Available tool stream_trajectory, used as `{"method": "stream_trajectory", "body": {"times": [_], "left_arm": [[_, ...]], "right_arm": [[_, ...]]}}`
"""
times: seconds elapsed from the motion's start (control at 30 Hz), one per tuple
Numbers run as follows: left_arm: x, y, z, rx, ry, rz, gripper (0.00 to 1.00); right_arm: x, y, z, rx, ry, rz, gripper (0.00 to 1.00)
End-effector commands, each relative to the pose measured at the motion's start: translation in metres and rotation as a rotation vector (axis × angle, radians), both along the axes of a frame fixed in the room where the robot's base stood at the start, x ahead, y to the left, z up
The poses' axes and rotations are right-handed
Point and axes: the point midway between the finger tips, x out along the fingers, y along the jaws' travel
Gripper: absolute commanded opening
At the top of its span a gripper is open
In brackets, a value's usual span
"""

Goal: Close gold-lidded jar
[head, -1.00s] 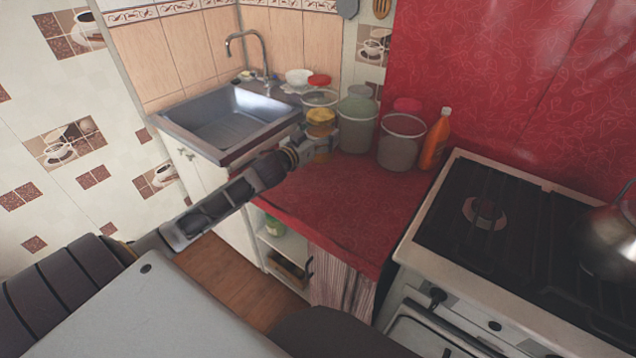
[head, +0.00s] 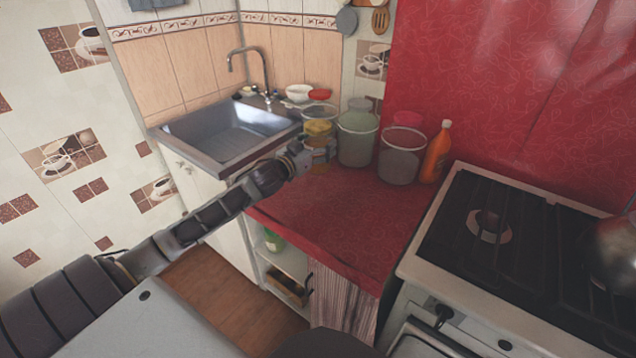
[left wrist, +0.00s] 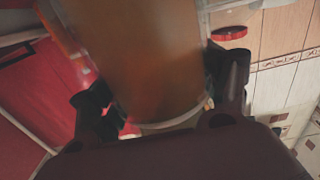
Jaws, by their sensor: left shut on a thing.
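The gold-lidded jar (head: 321,158) stands on the red counter by the sink, with its yellow-gold lid (head: 318,127) at its top. I cannot tell whether the lid is fully seated. My left gripper (head: 304,160) reaches in from the left at the jar's side and is shut on the jar body. In the left wrist view the jar (left wrist: 155,60) is a large brown cylinder with a pale rim, between the two dark fingers of the gripper (left wrist: 160,105). My right gripper is not in view.
A green-grey bucket (head: 357,142) and a clear bucket (head: 399,160) stand right of the jar, then an orange bottle (head: 436,155). The sink (head: 225,135) is left and the stove (head: 500,240) right. The front of the red counter (head: 325,215) is clear.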

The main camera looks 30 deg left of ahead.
Motion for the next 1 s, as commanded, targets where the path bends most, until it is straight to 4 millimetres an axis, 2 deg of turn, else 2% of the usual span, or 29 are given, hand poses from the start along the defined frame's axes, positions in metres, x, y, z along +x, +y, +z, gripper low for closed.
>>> {"method": "stream_trajectory", "body": {"times": [0.5, 1.0], "left_arm": [[0.000, 0.000, -0.048, 0.000, -0.004, -0.001, 0.11], [0.000, 0.000, -0.053, 0.001, -0.005, -0.001, 0.11]], "right_arm": [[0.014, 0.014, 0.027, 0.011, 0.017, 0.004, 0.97], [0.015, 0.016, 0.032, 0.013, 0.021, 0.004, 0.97]]}}
